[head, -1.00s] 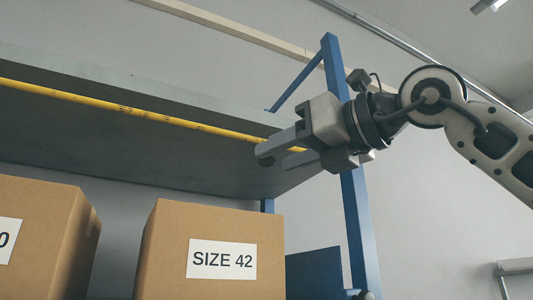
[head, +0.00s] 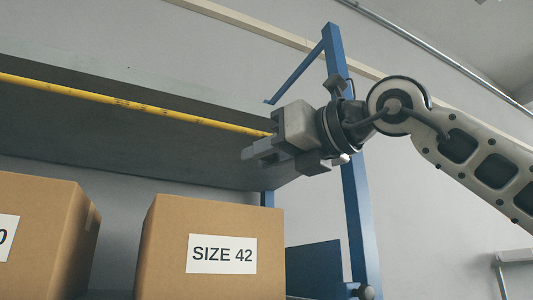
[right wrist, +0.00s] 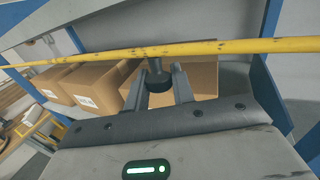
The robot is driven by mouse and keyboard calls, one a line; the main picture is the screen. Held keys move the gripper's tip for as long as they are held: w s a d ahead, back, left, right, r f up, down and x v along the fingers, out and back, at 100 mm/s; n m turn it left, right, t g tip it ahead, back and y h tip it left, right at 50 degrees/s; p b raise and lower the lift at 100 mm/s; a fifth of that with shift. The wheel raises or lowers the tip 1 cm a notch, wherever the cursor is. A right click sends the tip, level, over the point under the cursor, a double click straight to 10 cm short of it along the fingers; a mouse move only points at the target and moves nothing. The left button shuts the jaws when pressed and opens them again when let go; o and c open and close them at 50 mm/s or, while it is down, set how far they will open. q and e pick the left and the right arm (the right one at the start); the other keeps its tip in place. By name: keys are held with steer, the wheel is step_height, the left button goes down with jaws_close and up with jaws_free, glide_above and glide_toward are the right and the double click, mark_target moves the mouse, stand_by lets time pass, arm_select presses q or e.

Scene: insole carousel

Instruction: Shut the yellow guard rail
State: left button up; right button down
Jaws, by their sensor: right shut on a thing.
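The yellow guard rail (head: 130,105) runs as a long bar along the shelf front, sloping down to the right in the head view. It crosses the right wrist view (right wrist: 230,47) from side to side. A short dark handle (right wrist: 157,73) hangs from it there. My right gripper (head: 258,154) is at the right end of the visible rail, near the blue post. In the right wrist view its two fingers (right wrist: 160,82) are on either side of the handle, shut on it. The gripper hides the rail's right end in the head view. My left gripper is not in view.
A cardboard box labelled SIZE 42 (head: 205,215) and another box (head: 45,225) stand below the overhead grey shelf (head: 120,145). A blue upright post (head: 358,220) with a slanted brace rises just right of my gripper.

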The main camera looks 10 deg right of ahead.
arm_select(q)
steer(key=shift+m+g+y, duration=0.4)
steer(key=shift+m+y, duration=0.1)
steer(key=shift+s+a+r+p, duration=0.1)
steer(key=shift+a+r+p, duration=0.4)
steer(key=shift+p, duration=1.25)
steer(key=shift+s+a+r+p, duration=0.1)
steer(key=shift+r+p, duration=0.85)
steer(key=shift+p, duration=0.8)
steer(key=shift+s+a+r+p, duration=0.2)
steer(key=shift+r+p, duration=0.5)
steer(key=shift+p, duration=1.05)
arm_select(e)
steer(key=s+d+r+m+g+h, duration=0.1)
steer(key=s+r+m+g+h, duration=0.1)
steer(key=s+g, duration=0.3)
steer(key=shift+s+d+r+g+h, duration=0.15)
steer(key=shift+d+r+g+h, duration=0.25)
steer(key=shift+h, duration=0.3)
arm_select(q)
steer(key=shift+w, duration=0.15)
arm_select(e)
steer(key=shift+r, duration=0.1)
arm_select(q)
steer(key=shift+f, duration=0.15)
arm_select(e)
steer(key=c, duration=1.2)
jaws_free()
steer(key=shift+c, duration=0.2)
steer(key=shift+s+d, duration=0.1)
